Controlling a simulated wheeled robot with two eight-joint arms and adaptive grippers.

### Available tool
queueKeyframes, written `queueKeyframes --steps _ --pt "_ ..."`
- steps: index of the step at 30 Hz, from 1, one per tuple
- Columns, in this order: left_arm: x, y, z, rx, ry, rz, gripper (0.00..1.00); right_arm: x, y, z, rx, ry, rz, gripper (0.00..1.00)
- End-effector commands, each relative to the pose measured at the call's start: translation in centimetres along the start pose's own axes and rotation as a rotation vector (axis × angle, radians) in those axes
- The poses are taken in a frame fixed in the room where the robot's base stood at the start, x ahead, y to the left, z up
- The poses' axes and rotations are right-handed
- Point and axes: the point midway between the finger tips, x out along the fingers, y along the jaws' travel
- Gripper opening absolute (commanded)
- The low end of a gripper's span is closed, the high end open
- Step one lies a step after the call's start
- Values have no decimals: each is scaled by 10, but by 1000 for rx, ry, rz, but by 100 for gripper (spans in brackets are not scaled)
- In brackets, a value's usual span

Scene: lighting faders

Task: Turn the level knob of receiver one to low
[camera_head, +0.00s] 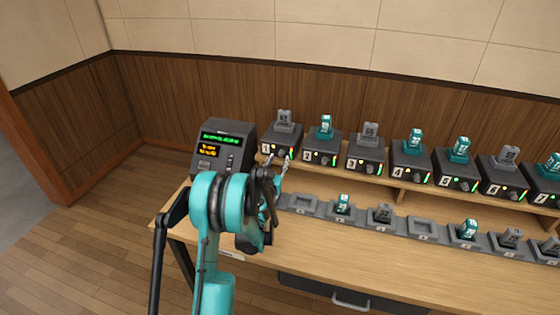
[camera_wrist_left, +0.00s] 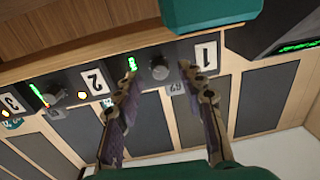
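Receiver one (camera_head: 280,142) is a dark box at the left end of the shelf, with a grey numbered pack on top. My left gripper (camera_head: 277,165) is in front of receiver one. Its fingers (camera_wrist_left: 158,80) are open, one on each side of the knob in the wrist view. I see no clear contact. My right gripper is not in view.
Receiver two (camera_head: 322,146) and several more stand in a row to the right. A black console (camera_head: 222,146) with green text is left of receiver one. A row of grey charging cradles (camera_head: 303,204) sits on the table (camera_head: 300,235) below the shelf.

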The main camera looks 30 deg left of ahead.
Motion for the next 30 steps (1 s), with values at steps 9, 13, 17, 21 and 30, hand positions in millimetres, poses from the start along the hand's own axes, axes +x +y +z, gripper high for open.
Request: queueKeyframes --steps 9,13,17,21,30 --pt "21 1 0 0 0 1 40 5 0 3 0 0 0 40" --pt "21 1 -1 0 0 2 40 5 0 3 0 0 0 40" --pt "21 1 -1 0 0 2 16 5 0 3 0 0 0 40" --pt "21 1 -1 0 0 2 0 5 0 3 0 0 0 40" --pt "21 1 -1 -27 -1 2 0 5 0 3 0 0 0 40"
